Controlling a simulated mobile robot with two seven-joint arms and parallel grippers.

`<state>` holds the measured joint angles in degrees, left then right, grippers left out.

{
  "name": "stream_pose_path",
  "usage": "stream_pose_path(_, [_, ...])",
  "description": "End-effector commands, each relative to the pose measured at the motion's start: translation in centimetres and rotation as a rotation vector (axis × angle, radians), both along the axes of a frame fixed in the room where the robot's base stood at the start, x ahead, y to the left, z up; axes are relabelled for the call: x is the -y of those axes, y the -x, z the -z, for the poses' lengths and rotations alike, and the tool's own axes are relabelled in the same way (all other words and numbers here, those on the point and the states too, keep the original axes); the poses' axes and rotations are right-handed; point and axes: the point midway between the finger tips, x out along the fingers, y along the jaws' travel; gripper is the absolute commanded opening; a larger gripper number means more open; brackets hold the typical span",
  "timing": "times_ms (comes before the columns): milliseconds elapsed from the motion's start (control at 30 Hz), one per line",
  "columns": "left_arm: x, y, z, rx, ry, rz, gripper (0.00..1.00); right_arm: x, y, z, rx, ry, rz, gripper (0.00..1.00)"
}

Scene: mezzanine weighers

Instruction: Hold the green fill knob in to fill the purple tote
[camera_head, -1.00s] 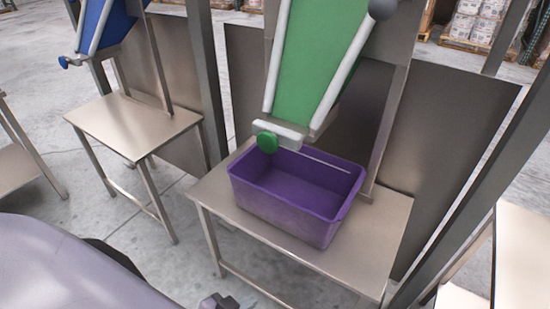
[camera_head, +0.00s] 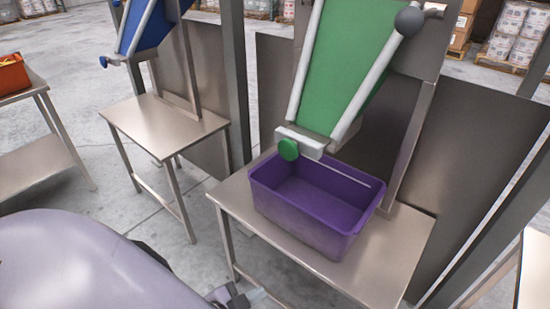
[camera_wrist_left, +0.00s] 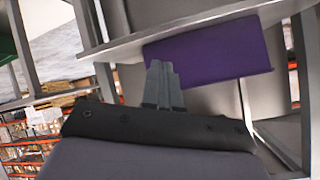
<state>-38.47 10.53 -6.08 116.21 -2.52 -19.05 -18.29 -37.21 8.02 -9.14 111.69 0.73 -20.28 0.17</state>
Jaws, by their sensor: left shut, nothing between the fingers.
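The green fill knob (camera_head: 288,149) is a round disc at the lower left end of the green chute (camera_head: 345,65), in the head view. The purple tote (camera_head: 300,222) stands upright on a steel table below the chute mouth, and its visible inside looks empty. My left gripper (camera_head: 240,296) is at the bottom of the head view, in front of and below the knob, apart from it and the tote. In the left wrist view the same gripper (camera_wrist_left: 163,72) has its fingers together with nothing between them, and the purple tote (camera_wrist_left: 215,55) shows beyond. My right gripper is out of view.
The steel table (camera_head: 375,262) has a bare strip in front of the tote. To the left is an empty steel table (camera_head: 160,122) under a blue chute (camera_head: 140,25). An orange crate (camera_head: 12,75) sits on a far left table. A dark post (camera_head: 490,225) stands at right.

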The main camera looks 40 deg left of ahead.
Motion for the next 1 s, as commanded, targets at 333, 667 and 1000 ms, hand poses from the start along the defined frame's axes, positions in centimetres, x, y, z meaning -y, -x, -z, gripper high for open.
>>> stream_pose_path(333, [-5.8,-2.5,-9.4,0.287,-0.987,0.394,0.0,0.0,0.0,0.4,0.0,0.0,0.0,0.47])
stream_pose_path(667, [-7.8,-3.2,-18.9,0.437,-1.977,0.65,0.0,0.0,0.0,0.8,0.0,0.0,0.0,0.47])
stream_pose_path(1000, [-7.6,-3.0,-23.8,0.448,-2.523,0.723,0.0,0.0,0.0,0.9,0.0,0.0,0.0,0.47])
